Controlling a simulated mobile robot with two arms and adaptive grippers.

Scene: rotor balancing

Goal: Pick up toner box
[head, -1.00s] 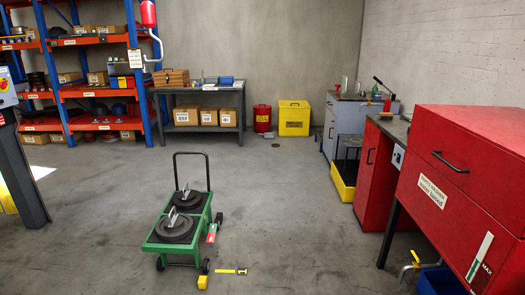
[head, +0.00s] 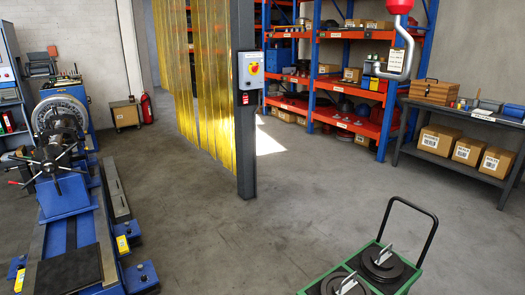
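I cannot tell which box is the toner box, as the labels are too small to read. Three labelled cardboard boxes, at left (head: 438,140), middle (head: 468,151) and right (head: 496,161), sit on the lower shelf of the grey table (head: 460,108) at the right. More cardboard boxes, one of them on a middle shelf (head: 352,75), stand on the blue and orange rack (head: 345,123) at the back. Neither of my grippers is in view.
A green cart (head: 408,285) with dark discs stands at the bottom right. A post with a switch box (head: 249,69) and yellow strip curtain (head: 207,80) stand mid-view. A blue machine (head: 68,195) fills the left. The floor between is clear.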

